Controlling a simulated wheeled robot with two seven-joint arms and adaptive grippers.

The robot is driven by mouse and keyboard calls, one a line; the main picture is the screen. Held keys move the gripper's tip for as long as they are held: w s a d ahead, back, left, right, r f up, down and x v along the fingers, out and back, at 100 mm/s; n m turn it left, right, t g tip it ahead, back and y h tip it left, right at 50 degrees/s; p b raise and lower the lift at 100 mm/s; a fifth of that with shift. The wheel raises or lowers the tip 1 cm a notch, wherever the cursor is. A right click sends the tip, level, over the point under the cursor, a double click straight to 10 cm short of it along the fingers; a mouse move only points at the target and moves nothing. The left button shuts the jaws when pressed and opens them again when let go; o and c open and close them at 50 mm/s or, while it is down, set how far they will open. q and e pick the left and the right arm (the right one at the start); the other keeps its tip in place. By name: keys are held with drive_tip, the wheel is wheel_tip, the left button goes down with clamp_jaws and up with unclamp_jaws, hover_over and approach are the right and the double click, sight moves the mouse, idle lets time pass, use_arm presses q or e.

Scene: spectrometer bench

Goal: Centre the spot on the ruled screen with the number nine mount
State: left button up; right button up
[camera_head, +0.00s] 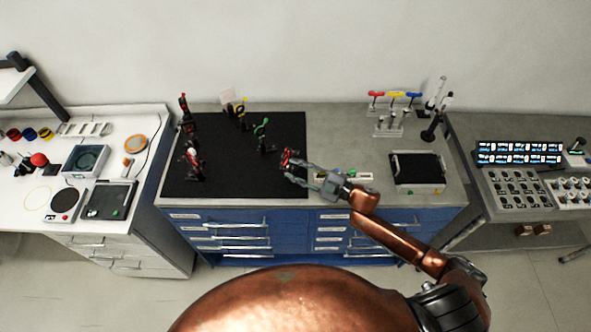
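A black breadboard (235,177) covers the left part of the middle bench and carries several small optical mounts. A red mount (287,157) stands near its right edge. My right gripper (287,172) is beside this red mount, with its two fingers spread and nothing visible between them. I cannot tell whether a finger touches the mount. A green-topped mount (263,128) stands further back. A small pale panel (228,95), possibly the ruled screen, stands at the back. No number, ruling or light spot can be read at this size. My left gripper is out of view.
Dark and red mounts (193,160) stand along the breadboard's left side. Hex keys in a rack (390,122) and a black-and-white tray (417,169) are on the right of the bench. The breadboard's front middle is clear.

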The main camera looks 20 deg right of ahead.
drive_tip(key=v, duration=1.2)
drive_tip(key=shift+s+f, duration=0.1)
drive_tip(key=shift+s, duration=0.05)
idle(0.3)
